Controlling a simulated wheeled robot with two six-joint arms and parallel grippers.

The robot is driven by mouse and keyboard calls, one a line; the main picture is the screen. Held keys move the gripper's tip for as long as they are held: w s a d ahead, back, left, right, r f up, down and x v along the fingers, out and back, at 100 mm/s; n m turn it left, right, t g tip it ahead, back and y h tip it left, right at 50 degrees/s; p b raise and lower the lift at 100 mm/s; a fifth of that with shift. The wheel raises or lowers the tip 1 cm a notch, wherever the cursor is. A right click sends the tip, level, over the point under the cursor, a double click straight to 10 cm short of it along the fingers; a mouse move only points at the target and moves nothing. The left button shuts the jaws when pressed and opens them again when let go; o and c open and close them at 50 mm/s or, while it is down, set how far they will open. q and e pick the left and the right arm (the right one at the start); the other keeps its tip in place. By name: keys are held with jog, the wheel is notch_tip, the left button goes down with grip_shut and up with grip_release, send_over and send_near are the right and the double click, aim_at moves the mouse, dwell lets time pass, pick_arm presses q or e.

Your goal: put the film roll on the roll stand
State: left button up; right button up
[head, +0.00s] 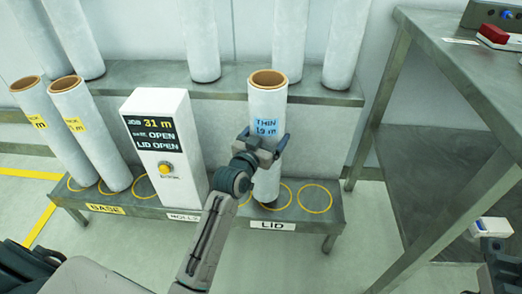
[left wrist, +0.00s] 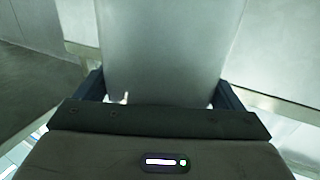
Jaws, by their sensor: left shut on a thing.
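A white film roll (head: 267,180) with a brown core and a blue label reading "THIN" stands upright at the LID part of the low grey stand (head: 328,222). My left gripper (head: 268,146) is shut around its middle. The left wrist view shows the roll's pale wall (left wrist: 165,50) between the two fingers (left wrist: 160,95). The roll's lower end is over or on one of the yellow rings; I cannot tell whether it touches. My right gripper (head: 497,262) shows partly at the bottom right edge; its jaws are unclear.
A white box (head: 165,150) with a display reading "31 m", "OPEN", "LID OPEN" stands between. More rolls (head: 203,40) stand on the shelf behind. A metal table (head: 450,60) is at right.

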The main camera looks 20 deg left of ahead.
pick_arm(q)
jog(key=f, duration=0.1)
jog(key=w+f+b, duration=0.1)
jog(key=f+b, duration=0.1)
jog(key=shift+w+a, duration=0.1)
jog(key=shift+w, duration=0.2)
jog(key=shift+f, duration=0.2)
jog(key=o, duration=1.7)
jog(key=shift+f, duration=0.15)
